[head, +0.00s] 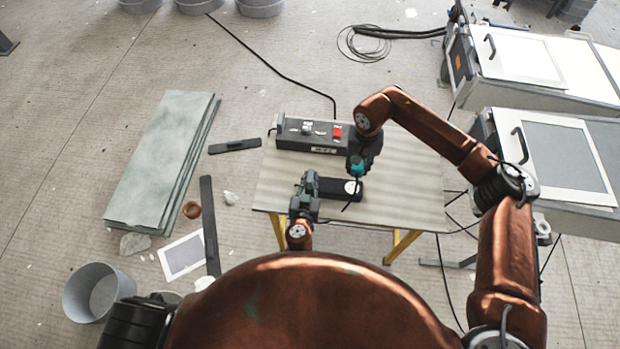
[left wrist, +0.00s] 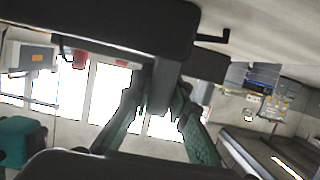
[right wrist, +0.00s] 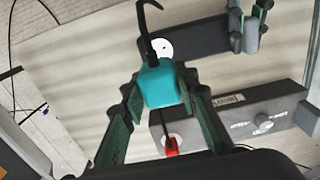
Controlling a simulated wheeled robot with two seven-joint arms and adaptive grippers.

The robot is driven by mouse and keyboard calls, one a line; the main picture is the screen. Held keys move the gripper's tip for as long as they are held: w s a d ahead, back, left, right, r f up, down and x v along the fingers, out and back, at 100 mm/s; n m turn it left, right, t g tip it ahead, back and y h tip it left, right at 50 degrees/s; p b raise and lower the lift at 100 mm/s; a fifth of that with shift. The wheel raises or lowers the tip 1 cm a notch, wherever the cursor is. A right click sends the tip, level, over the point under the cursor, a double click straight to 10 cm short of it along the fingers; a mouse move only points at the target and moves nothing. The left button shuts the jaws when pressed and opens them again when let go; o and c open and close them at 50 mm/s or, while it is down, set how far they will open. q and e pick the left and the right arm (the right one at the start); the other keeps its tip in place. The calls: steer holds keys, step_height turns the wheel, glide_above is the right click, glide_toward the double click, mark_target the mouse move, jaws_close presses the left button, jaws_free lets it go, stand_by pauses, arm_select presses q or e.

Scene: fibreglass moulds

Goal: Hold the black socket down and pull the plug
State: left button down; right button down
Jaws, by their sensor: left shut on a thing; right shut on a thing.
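The black socket (head: 335,191) lies along the front of the table, with a round white face (head: 352,187). My left gripper (head: 307,190) is shut on its left end; in the left wrist view the fingers (left wrist: 164,110) close on a dark block. My right gripper (head: 358,162) is shut on the teal plug (head: 357,168). The plug also shows between the fingers in the right wrist view (right wrist: 160,84), with a short black cord curving from it. The socket's white face (right wrist: 162,48) is uncovered there, and the plug looks apart from it, held above the table.
A grey control box (head: 312,135) with a red switch stands at the table's back, close behind my right gripper. The table's (head: 410,190) right side is bare. Grey-green sheets (head: 160,160) lie on the floor left; white-topped cabinets (head: 560,155) stand right.

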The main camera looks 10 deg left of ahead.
arm_select(q)
steer(key=c, duration=1.8)
jaws_free()
steer(key=shift+o, duration=0.2)
steer(key=shift+s, duration=0.1)
steer(key=v, duration=1.1)
steer(key=shift+s, duration=0.4)
